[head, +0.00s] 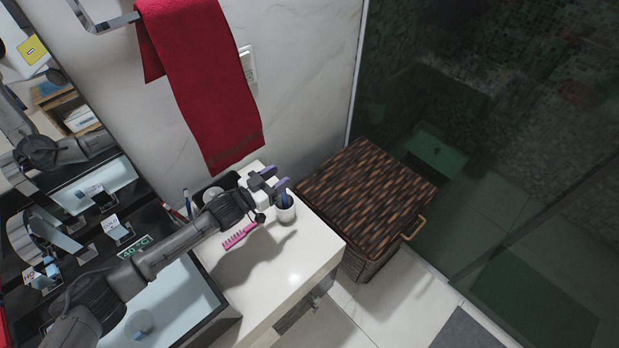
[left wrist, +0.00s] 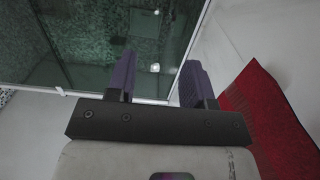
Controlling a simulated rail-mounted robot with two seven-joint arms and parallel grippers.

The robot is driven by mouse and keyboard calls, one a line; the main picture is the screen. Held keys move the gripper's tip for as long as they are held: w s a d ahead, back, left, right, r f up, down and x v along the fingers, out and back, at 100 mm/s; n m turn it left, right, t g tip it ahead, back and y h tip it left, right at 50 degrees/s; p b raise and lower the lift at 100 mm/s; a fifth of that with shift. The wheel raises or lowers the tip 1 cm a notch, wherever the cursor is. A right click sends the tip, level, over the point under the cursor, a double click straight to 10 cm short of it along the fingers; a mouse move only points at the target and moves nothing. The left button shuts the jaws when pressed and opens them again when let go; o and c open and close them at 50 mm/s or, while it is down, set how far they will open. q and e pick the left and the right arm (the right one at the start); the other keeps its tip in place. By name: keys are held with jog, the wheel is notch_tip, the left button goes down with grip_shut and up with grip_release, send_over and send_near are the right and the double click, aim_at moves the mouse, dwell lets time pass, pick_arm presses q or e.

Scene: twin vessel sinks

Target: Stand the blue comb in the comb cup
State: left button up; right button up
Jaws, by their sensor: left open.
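The comb cup (head: 286,214) is a small pale cup on the white counter, near its right end. Something dark blue, which looks like the blue comb (head: 284,200), stands in the cup's mouth, partly hidden by my gripper. My left gripper (head: 276,180) is open just above the cup, beside the top of the blue thing. In the left wrist view my left gripper (left wrist: 158,68) shows two spread purple fingers with nothing between them; cup and comb are out of that view. My right gripper is not in view.
A pink comb (head: 240,236) lies on the counter (head: 275,270) left of the cup. A red towel (head: 200,80) hangs on the wall above. A woven basket (head: 365,195) stands right of the counter, before the glass shower wall (head: 480,150). A sink basin (head: 180,300) is at lower left.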

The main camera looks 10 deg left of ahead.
pick_arm(q)
jog(key=s+d+r, duration=0.1)
jog(key=d+r, duration=0.2)
jog(key=d, duration=0.2)
jog(key=s+d+r+p, duration=0.1)
jog(key=d+r, duration=0.2)
jog(key=d, duration=0.3)
jog(key=shift+s+r, duration=0.2)
jog(key=shift+s, duration=0.2)
jog(key=shift+d, duration=0.1)
